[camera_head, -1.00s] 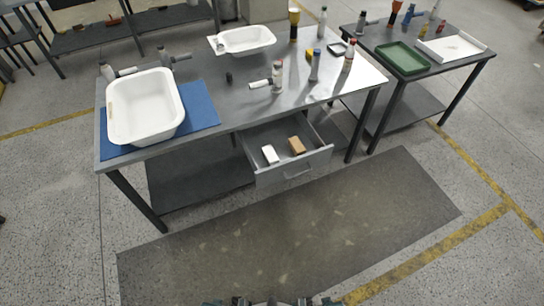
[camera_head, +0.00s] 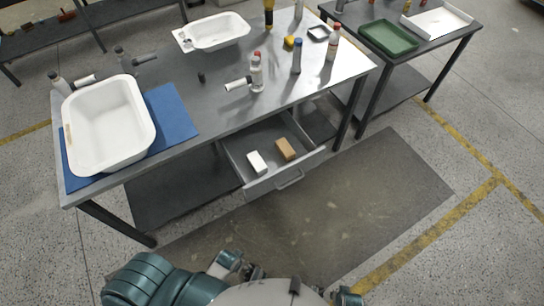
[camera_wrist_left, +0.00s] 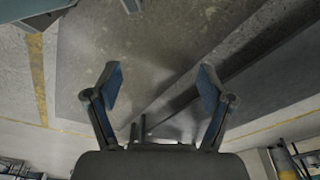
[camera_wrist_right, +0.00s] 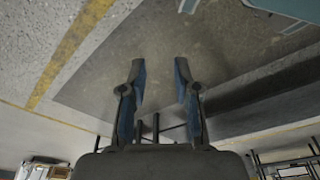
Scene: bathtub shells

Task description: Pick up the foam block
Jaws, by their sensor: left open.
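Two small blocks lie in the open drawer (camera_head: 265,184) under the main table: a white block (camera_head: 257,162) and a brown block (camera_head: 286,149) to its right. I cannot tell for sure which is the foam block. My left gripper (camera_wrist_left: 159,88) is open and empty in the left wrist view, over the floor mat. My right gripper (camera_wrist_right: 161,82) is empty too, its fingers apart but closer together, also over the mat. Neither wrist view shows the blocks. Both grippers' fingers are out of sight in the head view, and both are away from the drawer.
The grey table (camera_head: 210,97) carries a large white basin (camera_head: 108,122) on a blue mat (camera_head: 176,112), a smaller white basin (camera_head: 221,31) and several bottles. A side table with a green tray (camera_head: 388,37) stands at right. The dark floor mat (camera_head: 390,185) is clear.

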